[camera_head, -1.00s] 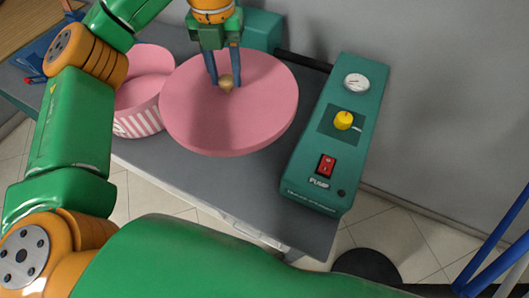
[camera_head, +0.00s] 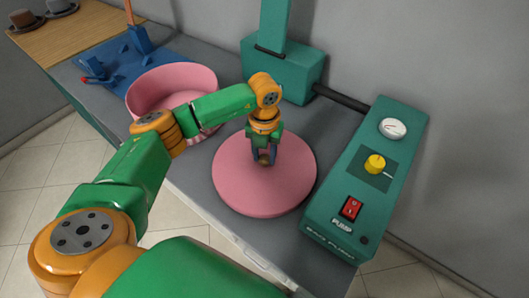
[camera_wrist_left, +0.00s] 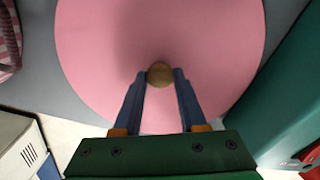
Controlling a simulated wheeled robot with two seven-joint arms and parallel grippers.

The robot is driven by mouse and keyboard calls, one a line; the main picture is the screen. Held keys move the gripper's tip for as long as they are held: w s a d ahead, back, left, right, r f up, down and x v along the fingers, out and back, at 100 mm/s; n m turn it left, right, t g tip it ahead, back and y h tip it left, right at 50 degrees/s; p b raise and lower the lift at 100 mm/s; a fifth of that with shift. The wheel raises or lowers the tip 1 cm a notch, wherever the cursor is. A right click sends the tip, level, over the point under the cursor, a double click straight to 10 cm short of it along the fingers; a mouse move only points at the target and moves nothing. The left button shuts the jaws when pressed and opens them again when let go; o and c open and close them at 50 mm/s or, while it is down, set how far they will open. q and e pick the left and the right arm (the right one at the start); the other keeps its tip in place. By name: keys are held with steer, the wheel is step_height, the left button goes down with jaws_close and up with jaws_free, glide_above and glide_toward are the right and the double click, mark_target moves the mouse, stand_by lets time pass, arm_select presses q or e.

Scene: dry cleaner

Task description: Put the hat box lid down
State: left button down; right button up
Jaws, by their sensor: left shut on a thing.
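The pink round hat box lid (camera_head: 240,188) is low over the grey table, between the hat box and the pump; I cannot tell for certain whether it touches the table. It also fills much of the left wrist view (camera_wrist_left: 95,50). My left gripper (camera_head: 265,158) is shut on the lid's small brass knob (camera_wrist_left: 160,74), with a blue finger on each side of it. The pink open hat box (camera_head: 190,76) with striped sides stands to the left, partly hidden behind my left arm. My right gripper is not in view.
The green pump unit (camera_head: 340,215) with gauge, yellow dial and red switch stands close to the lid's right. A green stand (camera_head: 290,75) is behind. A blue mat (camera_head: 115,65) with tools and hats (camera_head: 22,20) lie farther left. The table's front edge is near the lid.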

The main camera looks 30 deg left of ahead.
mark_target(265, 158)
arm_select(q)
steer(key=shift+f, duration=0.1)
steer(key=shift+c, duration=2.3)
jaws_free()
steer(key=shift+r, duration=0.55)
step_height(265, 158, up, 11)
steer(key=b, duration=0.1)
steer(key=shift+b, duration=0.4)
steer(key=shift+r, duration=0.1)
